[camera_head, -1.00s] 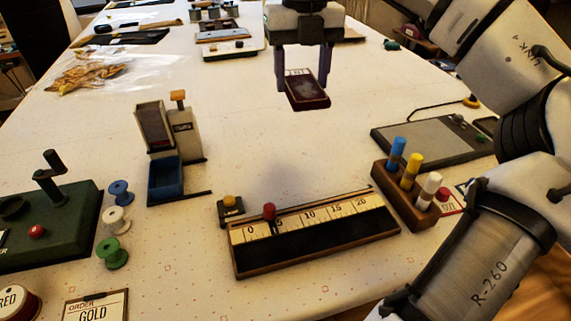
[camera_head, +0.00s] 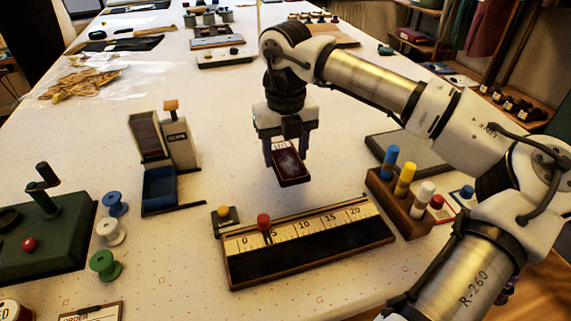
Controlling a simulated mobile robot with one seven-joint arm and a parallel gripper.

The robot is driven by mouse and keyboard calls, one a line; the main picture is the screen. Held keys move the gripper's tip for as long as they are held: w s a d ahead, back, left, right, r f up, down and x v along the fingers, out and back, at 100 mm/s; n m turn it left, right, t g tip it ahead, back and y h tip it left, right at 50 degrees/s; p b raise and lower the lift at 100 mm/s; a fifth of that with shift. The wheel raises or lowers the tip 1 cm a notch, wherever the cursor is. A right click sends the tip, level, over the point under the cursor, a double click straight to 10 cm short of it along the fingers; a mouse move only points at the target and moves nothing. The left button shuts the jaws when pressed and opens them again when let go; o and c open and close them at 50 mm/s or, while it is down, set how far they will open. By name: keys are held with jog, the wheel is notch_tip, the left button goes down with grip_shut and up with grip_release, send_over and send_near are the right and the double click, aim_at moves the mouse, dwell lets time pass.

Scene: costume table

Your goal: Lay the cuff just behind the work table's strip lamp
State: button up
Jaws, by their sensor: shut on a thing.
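My gripper (camera_head: 289,153) is shut on a flat, dark maroon rectangular piece with a white label, which I take to be the cuff (camera_head: 291,171). The cuff hangs between the two fingers, tilted, and appears to be above the white table (camera_head: 240,125). It is beyond a long dark board with a 0 to 20 scale and a red knob (camera_head: 310,240). I cannot tell for sure which thing is the strip lamp.
A hopper with a blue bin (camera_head: 160,190) stands left of my gripper. A wooden rack of coloured pegs (camera_head: 398,210) and a grey pad (camera_head: 400,150) are to the right. Spools (camera_head: 110,230) and a green crank device (camera_head: 45,240) are at left. Table around the cuff is clear.

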aim_at(285, 157)
jog(key=shift+f, duration=2.25)
jog(key=o, duration=1.1)
jog(key=shift+c, duration=0.2)
notch_tip(285, 157, up, 12)
jog(key=shift+r+b, duration=0.15)
jog(key=shift+b, duration=0.25)
